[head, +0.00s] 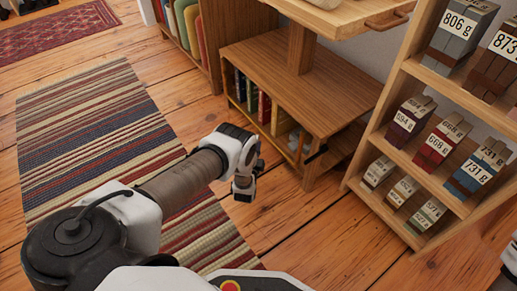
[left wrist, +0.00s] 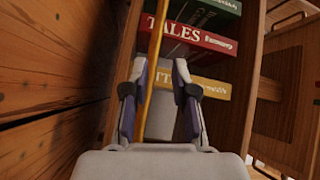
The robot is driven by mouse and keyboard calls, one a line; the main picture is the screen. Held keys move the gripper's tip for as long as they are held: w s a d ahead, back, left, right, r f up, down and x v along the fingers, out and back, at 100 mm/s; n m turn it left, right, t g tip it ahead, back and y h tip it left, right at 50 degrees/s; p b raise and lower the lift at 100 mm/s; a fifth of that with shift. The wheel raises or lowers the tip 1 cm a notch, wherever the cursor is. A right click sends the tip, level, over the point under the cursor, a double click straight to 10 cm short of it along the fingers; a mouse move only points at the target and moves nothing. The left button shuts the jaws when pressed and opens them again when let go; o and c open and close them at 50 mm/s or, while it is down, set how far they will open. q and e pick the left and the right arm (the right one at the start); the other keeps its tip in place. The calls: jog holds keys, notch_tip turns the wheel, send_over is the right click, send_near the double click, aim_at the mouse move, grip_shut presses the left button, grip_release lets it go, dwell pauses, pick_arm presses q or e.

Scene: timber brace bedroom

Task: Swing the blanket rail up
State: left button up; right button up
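The blanket rail is likely the thin yellow-brown bar (head: 262,130) along the front of the low shelf unit, in front of the books. In the left wrist view, a thin yellow bar (left wrist: 152,55) runs down from the top edge to between my fingers, nearer the left-hand one. My left gripper (head: 244,190) is low in front of the shelf unit in the head view. In the left wrist view its two fingers (left wrist: 158,100) stand apart, with the bar between them; contact cannot be told. My right gripper is not in view.
Books (left wrist: 190,40) and a pale cylinder (left wrist: 160,117) lie behind the bar. A tall rack (head: 378,135) of labelled blocks stands at the right. A striped rug (head: 85,130) lies at the left. The wooden floor (head: 310,220) in front is clear.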

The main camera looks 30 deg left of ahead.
aim_at(258, 127)
pick_arm(q)
jog(key=f, duration=0.1)
jog(key=f+b, duration=0.1)
jog(key=shift+w+a+f+m+t+y, duration=0.25)
jog(key=shift+a+f+m+t+y, duration=0.05)
jog(key=shift+a+t+y, duration=0.1)
jog(key=shift+w+a+r, duration=0.1)
jog(key=shift+r, duration=0.05)
jog(key=b+x, duration=0.2)
jog(key=x, duration=0.1)
jog(key=b+x, duration=0.2)
jog(key=x, duration=0.2)
jog(key=shift+w+r+b, duration=0.2)
jog(key=shift+r+b, duration=0.05)
jog(key=shift+b, duration=0.15)
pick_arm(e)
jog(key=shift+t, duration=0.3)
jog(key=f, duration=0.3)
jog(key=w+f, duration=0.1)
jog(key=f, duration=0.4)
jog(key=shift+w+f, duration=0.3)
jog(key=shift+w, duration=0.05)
pick_arm(q)
jog(key=shift+w+a+r, duration=0.1)
jog(key=shift+w+r, duration=0.1)
jog(key=shift+r, duration=0.05)
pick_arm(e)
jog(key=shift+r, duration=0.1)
pick_arm(q)
grip_shut()
